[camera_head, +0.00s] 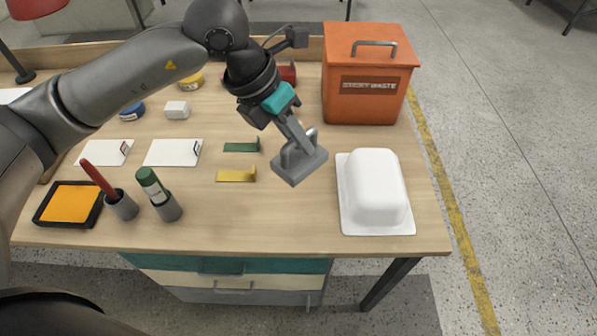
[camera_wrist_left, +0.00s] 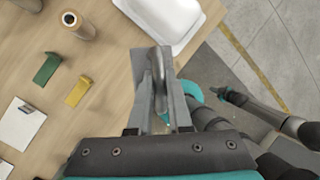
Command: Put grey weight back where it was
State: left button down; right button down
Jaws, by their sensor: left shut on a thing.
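The grey weight (camera_head: 299,165) is a flat block with a loop handle on top. My left gripper (camera_head: 302,143) is shut on the handle, left of the white tub shell (camera_head: 374,185). In the left wrist view my left gripper (camera_wrist_left: 159,122) has its fingers on either side of the handle of the grey weight (camera_wrist_left: 140,68). I cannot tell whether the block touches the table or hangs just above it. The white shell (camera_wrist_left: 172,15) also shows at the top of the left wrist view. My right gripper is not clearly seen in the head view.
An orange waste bin (camera_head: 370,75) stands at the back right. A green bracket (camera_head: 241,147) and a yellow bracket (camera_head: 237,175) lie left of the weight. Two grey cups (camera_head: 122,206) with handled tools and a black tray (camera_head: 47,217) with an orange pad stand at the front left.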

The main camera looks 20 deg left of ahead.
pick_arm(q)
notch_tip(320, 180, down, 18)
jog(key=shift+w+f+b, duration=0.1)
jog(key=shift+b, duration=1.1)
jog(key=c, duration=1.3)
grip_release()
jog(key=shift+f, duration=0.25)
jog(key=o, duration=0.5)
jog(key=shift+c, duration=0.2)
jog(key=shift+r, duration=0.2)
jog(key=p+v, duration=0.1)
jog(key=v, duration=1.1)
